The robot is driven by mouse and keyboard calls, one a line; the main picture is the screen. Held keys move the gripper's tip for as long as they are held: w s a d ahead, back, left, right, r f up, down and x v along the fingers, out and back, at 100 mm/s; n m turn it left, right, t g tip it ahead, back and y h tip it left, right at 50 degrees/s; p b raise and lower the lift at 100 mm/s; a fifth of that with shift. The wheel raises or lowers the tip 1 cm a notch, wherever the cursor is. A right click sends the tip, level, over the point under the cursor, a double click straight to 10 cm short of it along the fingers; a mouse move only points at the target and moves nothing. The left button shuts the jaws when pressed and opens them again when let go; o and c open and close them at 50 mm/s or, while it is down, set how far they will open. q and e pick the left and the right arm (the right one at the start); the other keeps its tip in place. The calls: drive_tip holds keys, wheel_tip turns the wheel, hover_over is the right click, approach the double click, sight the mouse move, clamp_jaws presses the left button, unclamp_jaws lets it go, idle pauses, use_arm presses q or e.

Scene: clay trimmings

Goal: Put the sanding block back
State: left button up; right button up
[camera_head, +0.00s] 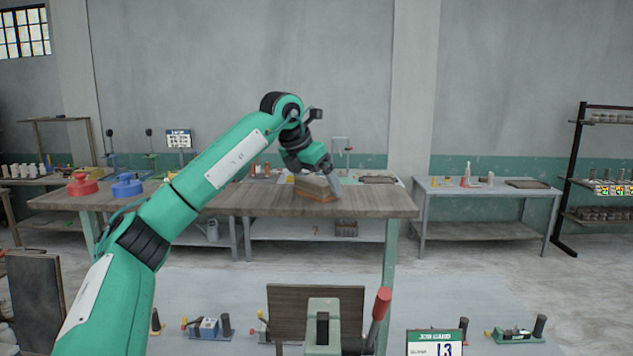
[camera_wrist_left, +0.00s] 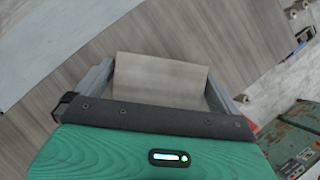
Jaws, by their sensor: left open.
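The sanding block (camera_head: 316,190), a tan and brown block, sits on the wooden tabletop near its right part in the head view. In the left wrist view its pale, plain top (camera_wrist_left: 160,80) lies between the two grey fingers. My left gripper (camera_head: 326,177) reaches down over the block from above, and it also shows in the left wrist view (camera_wrist_left: 158,92). Its jaws are open, one finger on each side of the block. Whether either finger touches the block cannot be told. My right gripper is not in view. No clear place for the block can be made out.
A grey side bench (camera_head: 480,190) with small bottles stands at right. A dark shelf rack (camera_head: 575,170) is farther right.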

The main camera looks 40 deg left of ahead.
use_arm(q)
drive_tip(key=shift+s+r, duration=0.1)
drive_tip(key=shift+r, duration=0.2)
drive_tip(key=b+v, duration=0.3)
drive_tip(key=v, duration=0.8)
drive_tip(key=shift+r, duration=0.25)
drive_tip(key=shift+s, duration=0.1)
